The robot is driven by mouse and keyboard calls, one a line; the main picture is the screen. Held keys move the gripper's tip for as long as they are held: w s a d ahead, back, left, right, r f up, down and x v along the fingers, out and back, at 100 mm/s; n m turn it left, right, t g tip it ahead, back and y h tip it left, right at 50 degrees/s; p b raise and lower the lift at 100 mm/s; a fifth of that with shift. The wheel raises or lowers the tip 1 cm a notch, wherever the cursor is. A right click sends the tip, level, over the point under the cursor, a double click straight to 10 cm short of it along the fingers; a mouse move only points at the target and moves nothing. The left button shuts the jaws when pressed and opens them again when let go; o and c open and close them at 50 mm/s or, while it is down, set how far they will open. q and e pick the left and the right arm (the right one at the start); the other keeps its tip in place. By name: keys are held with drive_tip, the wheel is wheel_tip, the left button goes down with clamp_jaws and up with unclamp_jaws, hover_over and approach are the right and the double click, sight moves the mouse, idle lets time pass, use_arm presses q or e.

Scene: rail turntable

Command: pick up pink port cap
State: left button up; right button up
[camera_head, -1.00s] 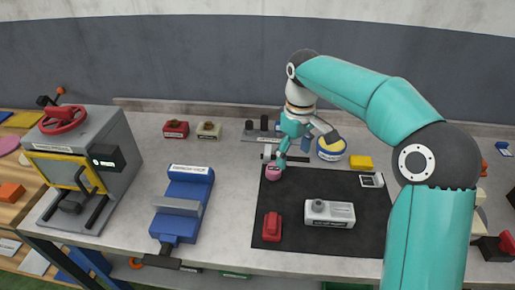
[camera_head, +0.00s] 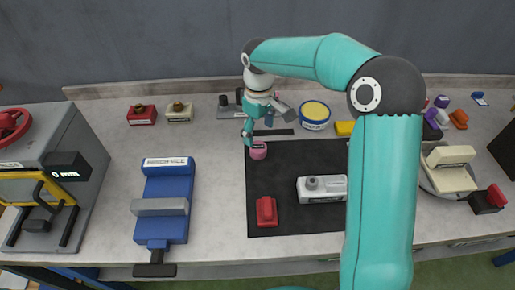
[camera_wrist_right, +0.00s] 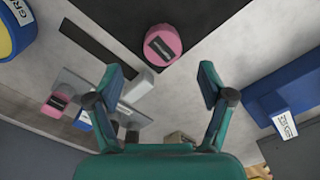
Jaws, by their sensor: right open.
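The pink port cap (camera_head: 258,151) stands at the far left corner of the black mat (camera_head: 290,222). It has a dark label and also shows in the right wrist view (camera_wrist_right: 162,45), beyond the gap between the fingers. My right gripper (camera_head: 248,133) is just behind and left of the cap in the head view. Its fingers are apart and empty in the right wrist view (camera_wrist_right: 160,76), with the cap not between them. Whether a finger touches the cap cannot be told. My left gripper is not in view.
A red block (camera_head: 267,211) and a grey labelled box (camera_head: 321,190) are on the mat. A blue vise (camera_head: 166,208) stands left. A yellow-topped tin (camera_head: 315,114) and a yellow block (camera_head: 345,128) are behind the mat. Bare bench lies between vise and mat.

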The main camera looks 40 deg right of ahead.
sight(258, 146)
drive_tip(key=shift+s+a+f+p, duration=0.1)
drive_tip(key=shift+f+p, duration=0.2)
drive_tip(key=shift+f, duration=1.35)
drive_tip(key=shift+a+f+p, duration=0.1)
drive_tip(key=shift+f+p, duration=0.2)
drive_tip(key=shift+f, duration=1.35)
drive_tip(key=shift+c, duration=0.3)
drive_tip(key=c, duration=0.9)
